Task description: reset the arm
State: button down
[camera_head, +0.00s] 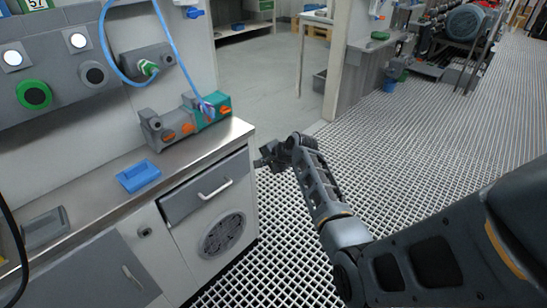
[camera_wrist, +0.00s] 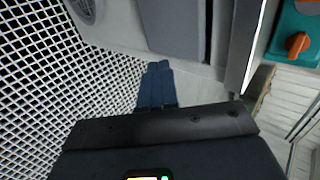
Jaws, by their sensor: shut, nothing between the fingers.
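My arm (camera_head: 330,200) reaches from the lower right over the grated floor. My gripper (camera_head: 262,161) is at its far end, just right of the cabinet's right corner and a little below the countertop's level. In the wrist view, the two dark blue fingers (camera_wrist: 157,66) lie side by side, shut, with nothing seen between them. The grey drawer (camera_head: 205,187) with a pale handle is left of my gripper; its front also shows in the wrist view (camera_wrist: 175,25). My gripper appears apart from the cabinet, but the exact gap is hard to tell.
The countertop (camera_head: 105,189) holds a blue tray (camera_head: 138,176), a grey tray (camera_head: 45,228) and a grey-and-teal device (camera_head: 188,118) with orange knobs. A blue hose (camera_head: 105,45) loops above it. The white grated floor (camera_head: 430,130) to the right is mostly clear.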

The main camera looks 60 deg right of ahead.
jog(key=v, duration=0.6)
jog(key=shift+s, duration=0.1)
jog(key=s+a+f+n, duration=0.1)
jog(key=s+a+n, duration=0.25)
jog(key=a, duration=0.35)
jog(key=s+a+f+n+t+h, duration=0.1)
jog(key=s+a+f+n, duration=0.15)
jog(key=s+a, duration=0.4)
jog(key=s+a+f+n, duration=0.1)
jog(key=s+a+n, duration=0.2)
jog(key=a, duration=0.5)
jog(key=s+a+r+n+t+y, duration=0.3)
jog(key=s+a+r+n, duration=0.9)
jog(key=s+a+r, duration=0.5)
notch_tip(320, 180, up, 3)
jog(key=shift+s+r+t+y, duration=0.2)
jog(key=shift+s+t+y, duration=0.1)
jog(key=shift+t, duration=0.6)
jog(key=shift+a, duration=0.15)
